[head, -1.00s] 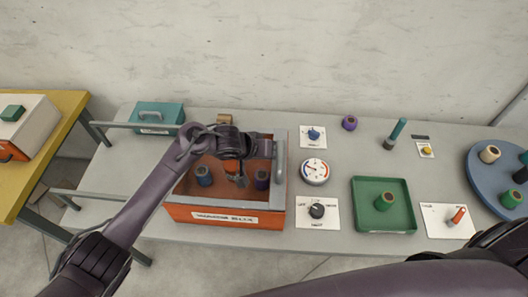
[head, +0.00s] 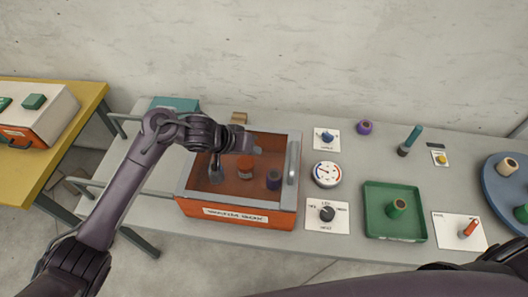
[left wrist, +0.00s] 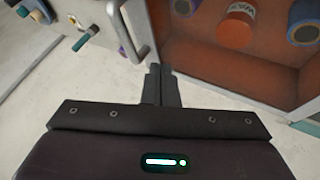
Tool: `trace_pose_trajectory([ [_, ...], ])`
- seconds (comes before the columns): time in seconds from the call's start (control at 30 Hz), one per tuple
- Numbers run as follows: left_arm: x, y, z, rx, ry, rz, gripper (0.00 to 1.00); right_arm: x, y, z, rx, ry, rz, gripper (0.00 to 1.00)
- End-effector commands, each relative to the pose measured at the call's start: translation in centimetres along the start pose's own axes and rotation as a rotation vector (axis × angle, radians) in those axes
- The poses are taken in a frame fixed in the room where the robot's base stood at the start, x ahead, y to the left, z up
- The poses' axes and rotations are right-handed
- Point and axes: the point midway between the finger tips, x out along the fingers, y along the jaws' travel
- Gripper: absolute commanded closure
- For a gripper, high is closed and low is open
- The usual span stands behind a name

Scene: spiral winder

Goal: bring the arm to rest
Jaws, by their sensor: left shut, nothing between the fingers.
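My left gripper (head: 256,150) is shut and empty in the head view, above the far part of the orange box (head: 237,222). In the left wrist view its two fingers (left wrist: 160,86) lie side by side with nothing between them. The box has a grey rim and a grey bar handle (head: 293,163) on its right side; the handle also shows in the left wrist view (left wrist: 139,35). Inside are a blue spool (head: 216,172), an orange spool (head: 245,169) and a purple spool (head: 273,180). My right gripper is out of view.
Right of the box are a gauge (head: 327,174), a black knob (head: 327,213), a blue knob (head: 327,136), a green tray (head: 376,231) with a spool, and a red lever (head: 468,229). A teal case (head: 175,103) stands behind left. A blue turntable (head: 492,180) is at far right.

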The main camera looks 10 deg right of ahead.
Motion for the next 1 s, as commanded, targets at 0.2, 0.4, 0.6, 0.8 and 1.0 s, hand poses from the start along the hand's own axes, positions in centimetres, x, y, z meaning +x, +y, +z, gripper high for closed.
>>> trace_pose_trajectory([
  [0.2,-1.7,-0.1,0.0,-0.001,0.001,-0.001,1.0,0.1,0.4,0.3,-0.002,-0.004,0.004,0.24],
  [0.4,-1.7,0.2,0.1,0.009,0.019,-0.004,1.0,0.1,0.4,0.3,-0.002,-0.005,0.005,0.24],
  [0.6,-2.2,0.3,1.1,0.057,0.171,-0.091,1.0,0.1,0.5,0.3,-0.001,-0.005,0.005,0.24],
  [0.8,-6.8,-3.4,5.2,0.021,0.244,-0.328,1.0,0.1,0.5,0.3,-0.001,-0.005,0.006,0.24],
  [1.0,-12.1,-7.1,11.8,-0.06,0.144,-0.508,1.0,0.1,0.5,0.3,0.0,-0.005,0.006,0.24],
])
